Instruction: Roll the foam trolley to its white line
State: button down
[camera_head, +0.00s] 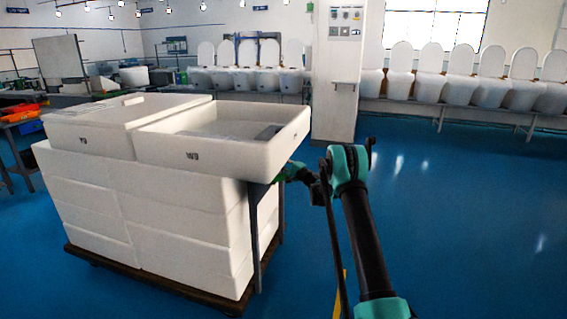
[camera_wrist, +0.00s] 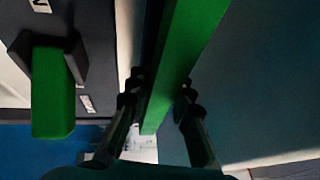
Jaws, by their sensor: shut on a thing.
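The foam trolley carries stacked white foam blocks (camera_head: 190,217) on a dark low base (camera_head: 160,282) with a wooden-looking edge. Two shallow white foam trays lie on top, and the right tray (camera_head: 222,157) is open with something flat inside. A grey upright post (camera_head: 256,240) stands at the trolley's right end. My gripper (camera_head: 291,172) is at that end, just below the tray's corner. In the wrist view my gripper (camera_wrist: 158,98) is shut on a green bar (camera_wrist: 182,60), the trolley's handle, with a finger on each side. I see no white line on the floor.
Open blue floor (camera_head: 450,190) lies to the right. A pale pillar (camera_head: 334,75) with a control panel stands behind the trolley. Benches with several white toilets (camera_head: 490,92) line the back. A cluttered table with bins (camera_head: 22,112) is at far left.

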jog(key=w+a, duration=0.3)
jog(key=a, duration=1)
jog(key=shift+w+f, duration=0.15)
jog(key=shift+f, duration=0.05)
jog(key=c, duration=1.5)
grip_release()
jog(key=shift+o, duration=0.9)
jog(key=shift+w+d, duration=0.1)
jog(key=v, duration=1.2)
